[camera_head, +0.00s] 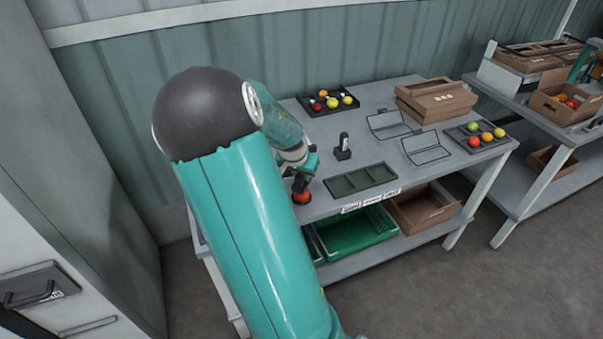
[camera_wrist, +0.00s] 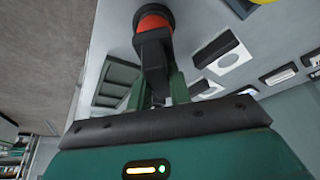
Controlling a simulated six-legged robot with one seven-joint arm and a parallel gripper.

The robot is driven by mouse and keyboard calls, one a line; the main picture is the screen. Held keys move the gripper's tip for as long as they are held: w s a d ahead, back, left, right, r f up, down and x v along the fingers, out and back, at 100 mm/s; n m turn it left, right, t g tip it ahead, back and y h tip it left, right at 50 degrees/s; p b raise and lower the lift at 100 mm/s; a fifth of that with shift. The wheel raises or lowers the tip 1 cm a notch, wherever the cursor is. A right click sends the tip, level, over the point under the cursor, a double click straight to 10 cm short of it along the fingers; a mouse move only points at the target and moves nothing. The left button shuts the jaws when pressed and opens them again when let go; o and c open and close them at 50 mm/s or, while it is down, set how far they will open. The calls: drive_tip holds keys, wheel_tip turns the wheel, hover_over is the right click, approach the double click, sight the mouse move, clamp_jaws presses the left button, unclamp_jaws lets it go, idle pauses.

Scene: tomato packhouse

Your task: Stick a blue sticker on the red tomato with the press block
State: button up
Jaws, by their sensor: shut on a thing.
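My gripper (camera_head: 301,184) is low at the table's front left edge, partly hidden behind my arm. In the wrist view its fingers (camera_wrist: 160,88) are shut on a black-handled block (camera_wrist: 153,50) with a round red-orange collar (camera_wrist: 154,22) at its far end. I cannot tell for sure that this is the press block. A red tomato (camera_head: 316,106) lies in the black back tray (camera_head: 318,112), and another red tomato (camera_head: 474,141) lies in the right tray (camera_head: 462,145). No blue sticker can be made out.
A small black upright stand (camera_head: 343,150) stands mid-table. A dark compartment tray (camera_head: 361,181) lies empty at the front. Two wire-like frames (camera_head: 390,124) and cardboard boxes (camera_head: 436,100) are to the right. Green crates (camera_head: 355,236) sit on the shelf below.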

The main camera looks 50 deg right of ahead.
drive_tip(key=shift+f, duration=0.6)
idle(1.2)
drive_tip(key=shift+r, duration=3.6)
